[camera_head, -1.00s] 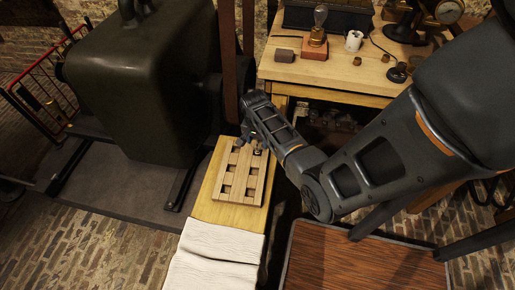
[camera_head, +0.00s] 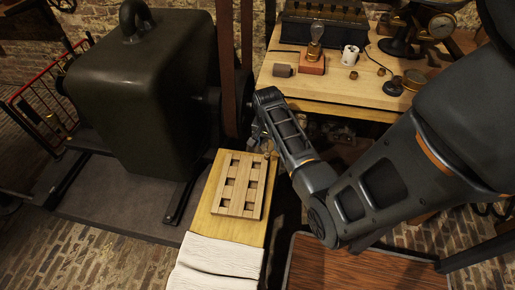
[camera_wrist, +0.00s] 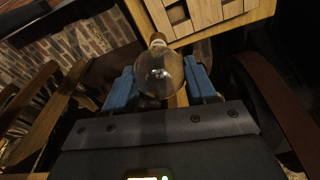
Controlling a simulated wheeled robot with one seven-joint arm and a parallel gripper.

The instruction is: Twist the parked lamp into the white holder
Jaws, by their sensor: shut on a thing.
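My gripper (camera_wrist: 162,70) is shut on a clear glass lamp (camera_wrist: 165,76), with one blue finger on each side of the bulb. The lamp's metal cap points away from the wrist, toward the wooden rack in the wrist view. The lamp appears clear of the rack. In the head view my gripper is mostly hidden behind my forearm, near the rack's far right corner. The white holder (camera_head: 350,54) stands on the wooden workbench at the back, with its top facing up. Another lamp (camera_head: 315,38) stands upright in a reddish block (camera_head: 312,64) left of the holder.
The wooden rack (camera_head: 241,186) has several square openings and lies on a narrow board (camera_head: 204,220) with a white cloth (camera_head: 222,260). A grey-brown cylinder (camera_head: 283,71), small brass pieces and a gauge stand on the workbench (camera_head: 330,88). A large dark machine (camera_head: 140,100) fills the left.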

